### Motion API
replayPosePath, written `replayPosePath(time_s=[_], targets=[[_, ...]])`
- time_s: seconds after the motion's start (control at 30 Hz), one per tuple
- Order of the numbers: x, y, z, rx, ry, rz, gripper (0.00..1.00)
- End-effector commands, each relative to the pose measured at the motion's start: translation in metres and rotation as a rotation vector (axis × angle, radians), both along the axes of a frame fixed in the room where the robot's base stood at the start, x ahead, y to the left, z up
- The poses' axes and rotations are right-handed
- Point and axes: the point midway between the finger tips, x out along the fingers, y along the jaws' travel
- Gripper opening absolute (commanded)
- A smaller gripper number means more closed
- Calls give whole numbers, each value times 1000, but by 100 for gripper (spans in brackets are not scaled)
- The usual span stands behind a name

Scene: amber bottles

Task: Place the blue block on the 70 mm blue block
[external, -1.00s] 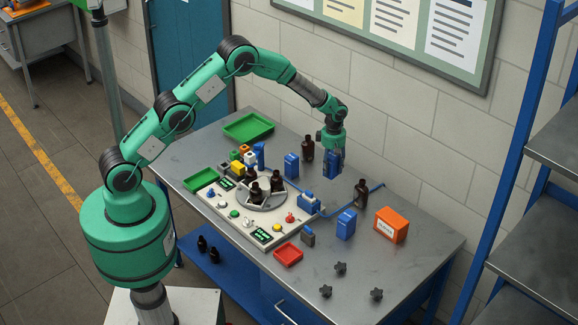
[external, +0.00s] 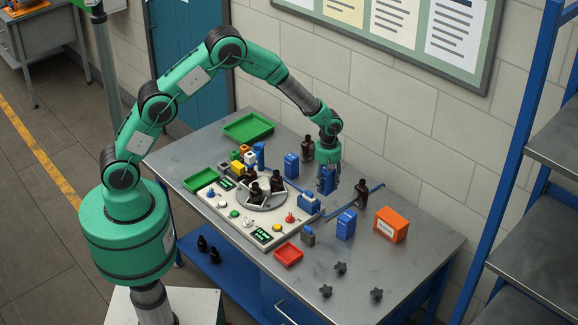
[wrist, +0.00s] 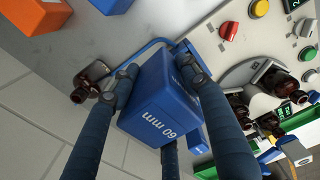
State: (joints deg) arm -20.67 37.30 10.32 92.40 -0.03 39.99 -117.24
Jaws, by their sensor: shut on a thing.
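My gripper (external: 328,171) is shut on a blue block (wrist: 155,108) marked "60 mm". In the external view this held block (external: 326,184) hangs near the middle of the workbench, behind the control panel; I cannot tell its exact height. One blue block (external: 291,166) stands on the bench to its left. Another blue block (external: 346,224) stands in front and to the right; a blue block (wrist: 112,3) is partly cut off at the top of the wrist view. I cannot read a 70 mm marking on either. In the wrist view the fingers press around the held block.
Brown bottles stand behind (external: 307,149) and to the right (external: 361,193) of the held block. A control panel (external: 236,222) with a bottle turntable lies in front and left. A blue rail (external: 345,204), an orange box (external: 391,225) and several black knobs (external: 341,268) are on the bench.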

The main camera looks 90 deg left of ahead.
Motion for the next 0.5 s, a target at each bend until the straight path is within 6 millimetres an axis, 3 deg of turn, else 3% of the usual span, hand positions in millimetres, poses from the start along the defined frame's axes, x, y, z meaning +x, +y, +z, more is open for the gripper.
replayPosePath(time_s=[0.1, 0.5], targets=[[-10, -27, 8, 0, -1, -12, 12], [-50, -104, 21, 0, 0, -40, 12]])
